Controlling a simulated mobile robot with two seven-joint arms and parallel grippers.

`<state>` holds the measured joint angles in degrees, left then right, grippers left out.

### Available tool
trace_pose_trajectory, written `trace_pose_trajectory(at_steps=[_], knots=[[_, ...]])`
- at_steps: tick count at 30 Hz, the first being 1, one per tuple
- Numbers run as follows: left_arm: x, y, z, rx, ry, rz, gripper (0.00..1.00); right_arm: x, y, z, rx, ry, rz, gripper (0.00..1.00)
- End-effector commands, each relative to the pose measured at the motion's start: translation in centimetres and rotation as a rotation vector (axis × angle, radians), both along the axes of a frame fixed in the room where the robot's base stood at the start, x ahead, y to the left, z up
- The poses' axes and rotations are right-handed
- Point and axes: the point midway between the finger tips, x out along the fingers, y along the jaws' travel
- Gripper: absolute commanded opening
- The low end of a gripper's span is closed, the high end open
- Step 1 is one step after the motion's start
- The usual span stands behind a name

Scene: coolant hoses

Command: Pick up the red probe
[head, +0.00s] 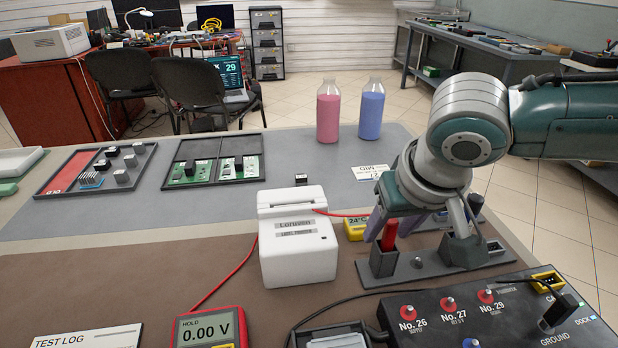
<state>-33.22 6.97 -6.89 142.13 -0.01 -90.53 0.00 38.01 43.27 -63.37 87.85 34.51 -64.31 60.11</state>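The red probe (389,236) stands upright in a dark square holder (383,264) on the grey stand at the right of the table. A red lead runs from near it behind the white label printer. My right gripper (391,226) reaches down over the probe, with its purple-grey fingers on either side of it. The probe's upper part is hidden by the gripper. I cannot tell whether the fingers touch the probe. My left gripper is not in view.
The white label printer (297,246) stands left of the holder, and a yellow 24°C device (355,228) sits between them. A red multimeter (210,328) and a black panel (470,310) are in front. Pink (328,114) and blue (371,112) bottles stand behind.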

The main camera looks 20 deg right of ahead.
Motion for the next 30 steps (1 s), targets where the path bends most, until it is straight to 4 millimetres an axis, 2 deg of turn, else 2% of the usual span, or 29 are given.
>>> trace_pose_trajectory(at_steps=[1,13,30], knots=[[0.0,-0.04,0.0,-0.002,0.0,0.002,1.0,-0.02,-0.01,-0.01,0.0,0.0,0.0,0.44],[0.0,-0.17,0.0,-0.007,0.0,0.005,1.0,-0.05,-0.02,-0.01,-0.001,0.001,0.0,0.0],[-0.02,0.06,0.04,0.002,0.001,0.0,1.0,-0.03,-0.02,0.17,-0.001,0.001,0.0,0.0]])
